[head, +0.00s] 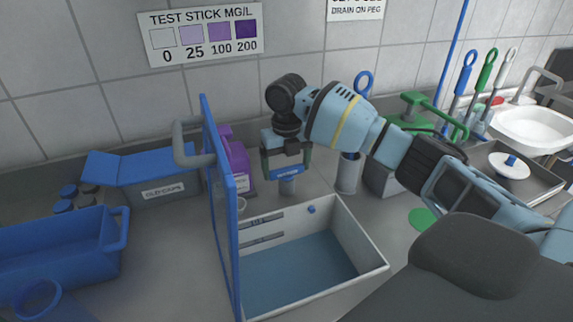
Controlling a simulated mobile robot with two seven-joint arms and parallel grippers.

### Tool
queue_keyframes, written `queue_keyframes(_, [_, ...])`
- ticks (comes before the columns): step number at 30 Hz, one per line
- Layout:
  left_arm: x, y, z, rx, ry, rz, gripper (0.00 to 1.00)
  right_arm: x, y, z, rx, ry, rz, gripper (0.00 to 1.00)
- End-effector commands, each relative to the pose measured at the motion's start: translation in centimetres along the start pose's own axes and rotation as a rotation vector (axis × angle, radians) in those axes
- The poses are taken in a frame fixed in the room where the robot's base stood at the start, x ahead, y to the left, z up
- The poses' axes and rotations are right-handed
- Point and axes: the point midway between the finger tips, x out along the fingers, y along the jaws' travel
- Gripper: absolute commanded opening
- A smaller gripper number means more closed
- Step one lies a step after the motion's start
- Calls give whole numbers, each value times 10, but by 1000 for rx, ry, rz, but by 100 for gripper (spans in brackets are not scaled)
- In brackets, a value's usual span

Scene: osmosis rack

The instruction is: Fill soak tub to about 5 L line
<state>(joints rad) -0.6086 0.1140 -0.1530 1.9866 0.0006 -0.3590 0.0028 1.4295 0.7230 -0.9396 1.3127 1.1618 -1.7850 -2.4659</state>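The soak tub (362,268) is a pale open box on the counter, in the lower middle of the head view. Two dark marked strips (264,222) show on its inner wall, too small to read. A blue knob (311,209) sits at its back rim. A flat blue surface fills its inside low down; I cannot tell water from floor. My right gripper (287,174) hangs above and behind the tub's back rim, pointing down. A green and blue piece shows at its fingers; I cannot tell whether it is held. My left gripper is out of view.
A tall blue panel (222,200) with a grey handle stands along the tub's left side. A purple jug (236,160) is behind it. Blue bins (60,250) are at left. A grey cylinder (347,174), a green tap-like handle (425,105) and a white sink (530,127) are right.

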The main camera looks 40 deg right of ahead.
Motion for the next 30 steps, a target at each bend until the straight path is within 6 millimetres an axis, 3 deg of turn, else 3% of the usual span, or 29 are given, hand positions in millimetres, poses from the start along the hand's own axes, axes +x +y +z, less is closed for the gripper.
queue_keyframes(1, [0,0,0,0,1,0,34,0,0,0,0,0,0,75])
queue_keyframes(3, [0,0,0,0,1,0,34,0,0,0,0,0,0,66])
queue_keyframes(7, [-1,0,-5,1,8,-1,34,-2,0,0,15,-1,0,64])
queue_keyframes(17, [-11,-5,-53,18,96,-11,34,-7,1,0,327,-4,4,65])
queue_keyframes(22, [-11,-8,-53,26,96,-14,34,-3,0,1,419,-2,2,64])
queue_keyframes(30, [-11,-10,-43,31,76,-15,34,-1,0,1,427,-2,0,64])
